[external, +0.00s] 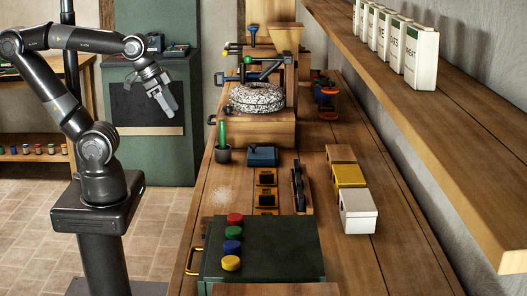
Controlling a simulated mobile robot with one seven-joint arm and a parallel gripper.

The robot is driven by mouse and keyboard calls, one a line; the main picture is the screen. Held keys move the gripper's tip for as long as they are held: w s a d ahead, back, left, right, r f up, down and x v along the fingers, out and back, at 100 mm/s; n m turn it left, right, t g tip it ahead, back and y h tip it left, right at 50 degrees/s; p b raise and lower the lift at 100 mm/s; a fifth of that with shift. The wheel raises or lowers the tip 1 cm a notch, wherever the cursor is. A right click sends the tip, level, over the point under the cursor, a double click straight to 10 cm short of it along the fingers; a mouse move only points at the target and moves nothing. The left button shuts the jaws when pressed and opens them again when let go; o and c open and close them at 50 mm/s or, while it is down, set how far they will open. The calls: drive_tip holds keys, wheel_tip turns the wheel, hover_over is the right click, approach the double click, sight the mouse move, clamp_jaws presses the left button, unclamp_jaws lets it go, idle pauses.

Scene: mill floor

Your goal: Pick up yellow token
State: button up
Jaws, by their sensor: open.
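The yellow token (231,263) is a small round piece on top of the dark green box (270,241), near its left front side. It is the nearest in a row with a blue token (233,247), a green token (233,232) and a red token (235,219). My gripper (168,106) is open and empty. It hangs in the air left of the bench, well behind and above the tokens, pointing down and to the right.
The wooden bench (208,212) holds a stone mill (257,97), a small pot with a green item (223,154), and wooden, yellow and white boxes (357,211) on the right. A shelf (440,118) with white canisters overhangs the right side. The space above the tokens looks clear.

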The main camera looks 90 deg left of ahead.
drive_tip(key=shift+c, duration=1.1)
drive_tip(key=shift+w, duration=0.1)
